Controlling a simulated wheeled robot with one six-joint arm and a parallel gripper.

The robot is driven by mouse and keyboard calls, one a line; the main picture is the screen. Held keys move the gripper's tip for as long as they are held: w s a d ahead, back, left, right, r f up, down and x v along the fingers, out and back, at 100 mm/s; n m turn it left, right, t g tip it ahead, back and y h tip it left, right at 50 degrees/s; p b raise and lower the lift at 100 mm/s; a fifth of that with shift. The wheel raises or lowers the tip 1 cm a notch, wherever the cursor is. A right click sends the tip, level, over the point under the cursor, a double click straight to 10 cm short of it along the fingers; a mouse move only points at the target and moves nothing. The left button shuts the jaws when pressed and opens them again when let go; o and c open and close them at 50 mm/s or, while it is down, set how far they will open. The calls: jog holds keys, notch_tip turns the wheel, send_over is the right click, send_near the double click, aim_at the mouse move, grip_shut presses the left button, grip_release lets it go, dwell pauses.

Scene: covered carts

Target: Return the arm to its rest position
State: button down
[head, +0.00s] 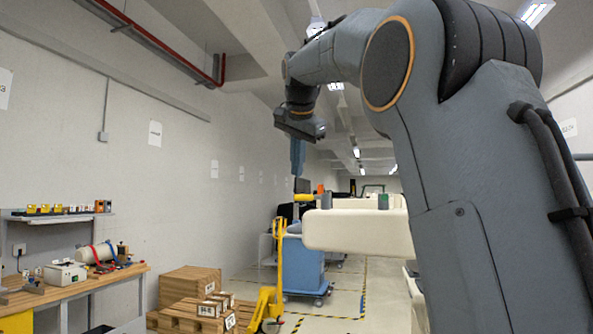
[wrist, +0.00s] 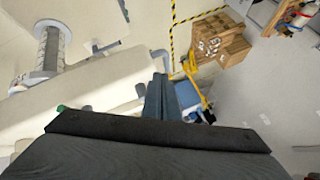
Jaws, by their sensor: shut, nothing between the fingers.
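My arm reaches up and forward across the right half of the head view, bent at the elbow. My gripper (head: 297,172) hangs from its end and points down, with blue-grey fingers closed together and nothing between them. It is high above the floor, in front of the far end of the room. In the wrist view my gripper (wrist: 159,82) shows its fingers side by side, pointing away from the camera, apart from everything below.
A cream padded surface (head: 355,232) lies below and right of my gripper. A blue cart (head: 302,262) and a yellow pallet jack (head: 279,275) stand below. Wooden boxes (head: 190,284) and a workbench (head: 95,286) are at left. Some marked floor (head: 340,307) is clear.

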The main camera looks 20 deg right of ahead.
jog(key=s+a+f+n+g+y, duration=0.1)
jog(key=s+a+f+n, duration=0.1)
jog(key=f, duration=0.9)
jog(key=s+a+f+n+g, duration=0.1)
jog(key=s+a+f+n, duration=0.1)
jog(key=f, duration=0.8)
jog(key=s+a+f+n+g+y, duration=0.1)
jog(key=s+a+f+n, duration=0.1)
jog(key=f, duration=0.9)
jog(key=s+a+f+n+g, duration=0.1)
jog(key=s+a+f+n, duration=0.1)
jog(key=s+f, duration=1)
jog(key=s+a+f+n+g, duration=0.2)
jog(key=s+f+n, duration=0.2)
jog(key=s+f, duration=0.8)
jog(key=shift+s+f, duration=0.25)
jog(key=shift+s, duration=0.15)
